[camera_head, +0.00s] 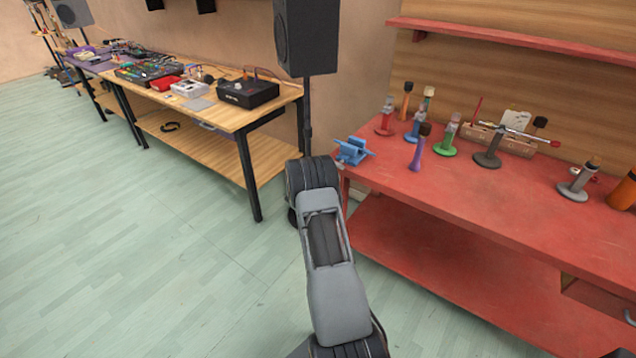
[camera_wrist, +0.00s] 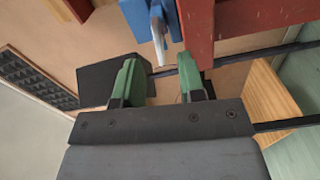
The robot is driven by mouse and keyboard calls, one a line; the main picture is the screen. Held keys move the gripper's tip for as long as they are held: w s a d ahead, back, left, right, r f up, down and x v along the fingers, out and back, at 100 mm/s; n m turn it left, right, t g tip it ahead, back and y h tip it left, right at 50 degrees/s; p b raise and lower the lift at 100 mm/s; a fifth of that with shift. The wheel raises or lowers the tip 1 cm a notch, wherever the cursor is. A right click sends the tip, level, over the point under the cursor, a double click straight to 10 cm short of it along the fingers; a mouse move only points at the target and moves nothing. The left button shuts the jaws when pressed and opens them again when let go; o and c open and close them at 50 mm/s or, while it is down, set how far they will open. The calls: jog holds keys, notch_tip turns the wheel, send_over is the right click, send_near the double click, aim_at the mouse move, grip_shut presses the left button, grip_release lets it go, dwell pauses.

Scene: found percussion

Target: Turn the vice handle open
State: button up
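The blue vice (camera_head: 352,151) sits at the left corner of the red workbench (camera_head: 450,195). In the wrist view the vice (camera_wrist: 132,14) shows at the top, partly cut off, with its pale grey handle (camera_wrist: 158,24) hanging at its end. My gripper (camera_wrist: 157,62) has two green fingers spread apart with nothing between them. The handle appears just past the fingertips, roughly in line with the gap and not visibly touching either finger. In the head view my arm reaches up near the bench corner, and my gripper is hidden there.
Several coloured stands with mallets (camera_head: 447,138) stand on the red bench, right of the vice. A black speaker (camera_head: 306,36) on a pole rises behind my arm. A wooden table (camera_head: 215,115) with electronic gear stands left. The green floor on the left is clear.

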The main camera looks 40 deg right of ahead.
jog(key=v, duration=0.9)
dwell(0.4)
jog(key=w+a+f+m+t+y, duration=0.2)
jog(key=a+f+y, duration=0.1)
jog(key=f+y, duration=0.3)
jog(key=s+a+r+m+y, duration=0.2)
jog(key=a+y, duration=0.8)
jog(key=a, duration=0.6)
jog(key=s+a+r+n+g+p, duration=0.1)
jog(key=s+a+r, duration=0.3)
jog(key=s+r, duration=0.3)
jog(key=s+a+r+n+g+y+p, duration=0.1)
jog(key=s+a+r, duration=0.4)
jog(key=s+r, duration=0.2)
jog(key=s+a+r+p, duration=0.1)
jog(key=s+a+r, duration=0.3)
jog(key=s+r, duration=0.3)
jog(key=shift+s+a+r+n+g+p, duration=0.25)
jog(key=shift+s+r+n+g+p, duration=0.05)
jog(key=shift+s+r+n+g, duration=0.1)
